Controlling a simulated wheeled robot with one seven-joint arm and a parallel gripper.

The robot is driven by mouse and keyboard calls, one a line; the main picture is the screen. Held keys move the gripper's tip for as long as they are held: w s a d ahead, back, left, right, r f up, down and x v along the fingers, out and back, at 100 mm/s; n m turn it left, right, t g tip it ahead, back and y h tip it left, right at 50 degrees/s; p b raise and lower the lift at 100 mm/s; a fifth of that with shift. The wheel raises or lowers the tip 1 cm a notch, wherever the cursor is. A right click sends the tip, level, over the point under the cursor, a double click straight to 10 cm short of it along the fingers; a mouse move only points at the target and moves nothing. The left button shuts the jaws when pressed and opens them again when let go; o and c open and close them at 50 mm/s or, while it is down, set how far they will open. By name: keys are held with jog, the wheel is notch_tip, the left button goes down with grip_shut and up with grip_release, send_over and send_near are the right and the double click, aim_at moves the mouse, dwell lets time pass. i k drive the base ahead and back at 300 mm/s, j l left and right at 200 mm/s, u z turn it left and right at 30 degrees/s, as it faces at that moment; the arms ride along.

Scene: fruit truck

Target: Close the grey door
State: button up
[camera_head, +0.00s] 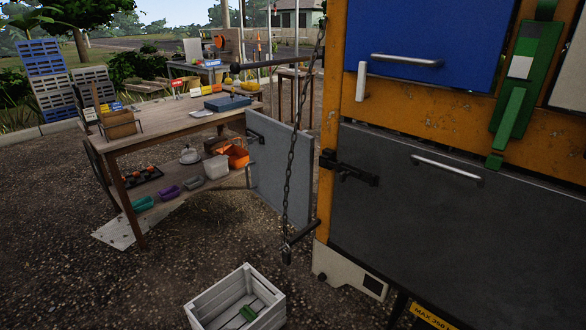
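A light grey door panel (278,172) stands upright at the truck's left corner, swung outward and open. A dark latch (255,136) is on its far left edge. A hanging chain (292,150) crosses in front of it. A second, dark grey panel (400,230) on the truck's side looks flush and shut. It has a silver handle (447,170) and a black latch (348,168) at its upper left. My gripper is not in view.
A blue panel (430,30) with a handle sits above on the orange truck frame. A white crate (205,302) with a green item inside stands on the gravel in front. A wooden table (170,122) with goods is behind the open panel. Gravel is clear at lower left.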

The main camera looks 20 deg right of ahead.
aim_at(269, 163)
jog(key=i+z, duration=0.15)
jog(key=i, duration=0.25)
jog(key=i+j+z, duration=0.1)
jog(key=j, duration=0.25)
jog(key=i+j+z, duration=0.1)
jog(key=i+j, duration=0.2)
jog(key=i+j+z, duration=0.1)
jog(key=j, duration=0.35)
jog(key=i+j+z, duration=0.1)
jog(key=i+j, duration=0.2)
jog(key=i+j+z, duration=0.1)
jog(key=j, duration=0.4)
jog(key=i+j+z, duration=0.1)
jog(key=j, duration=0.3)
jog(key=i+j+z, duration=0.1)
jog(key=i+j, duration=0.15)
jog(key=j, duration=0.2)
jog(key=i+j+z, duration=0.1)
jog(key=j, duration=0.35)
